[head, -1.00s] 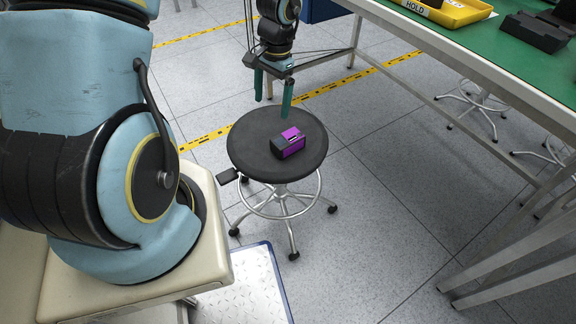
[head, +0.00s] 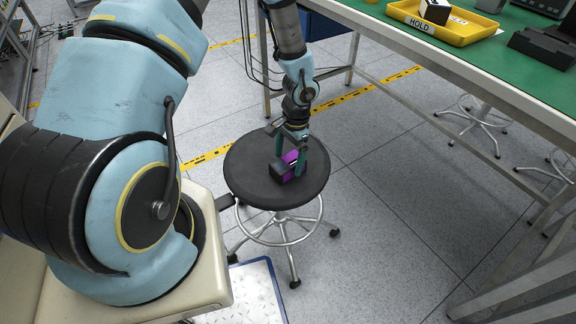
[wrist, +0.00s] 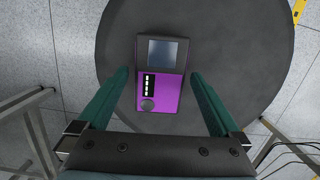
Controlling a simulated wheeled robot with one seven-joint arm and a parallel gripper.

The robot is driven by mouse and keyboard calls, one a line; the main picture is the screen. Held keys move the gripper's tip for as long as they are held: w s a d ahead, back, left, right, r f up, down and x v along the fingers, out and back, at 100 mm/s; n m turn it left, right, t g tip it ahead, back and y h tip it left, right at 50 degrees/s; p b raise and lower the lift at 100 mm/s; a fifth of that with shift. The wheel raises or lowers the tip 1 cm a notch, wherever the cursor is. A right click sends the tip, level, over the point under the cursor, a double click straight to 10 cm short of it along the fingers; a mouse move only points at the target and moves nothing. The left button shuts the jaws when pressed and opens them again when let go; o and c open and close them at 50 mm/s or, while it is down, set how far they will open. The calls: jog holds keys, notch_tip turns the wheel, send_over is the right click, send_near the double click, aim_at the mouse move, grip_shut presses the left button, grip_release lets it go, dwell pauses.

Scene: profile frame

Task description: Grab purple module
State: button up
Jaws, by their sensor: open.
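The purple module (head: 288,172), a small box with a dark grey end, lies on the round black stool seat (head: 247,182). In the wrist view the module (wrist: 158,95) shows a grey screen, a row of small white marks and a round knob. My gripper (head: 290,165) is above the stool, pointing down at the module. In the wrist view its two green fingers (wrist: 160,85) are open, one on each side of the module, with a gap on both sides. The head view shows the fingers partly hiding the module.
A green-topped workbench (head: 480,65) stands at the right with a yellow HOLD tray (head: 447,32) on it. The stool's ringed metal base (head: 283,228) stands on grey floor tiles. The stool seat around the module is clear.

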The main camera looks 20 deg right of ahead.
aim_at(288, 161)
jog(key=shift+a+f, duration=0.1)
jog(key=shift+f, duration=0.8)
jog(key=c, duration=1.5)
notch_tip(288, 161, up, 10)
jog(key=shift+r, duration=0.1)
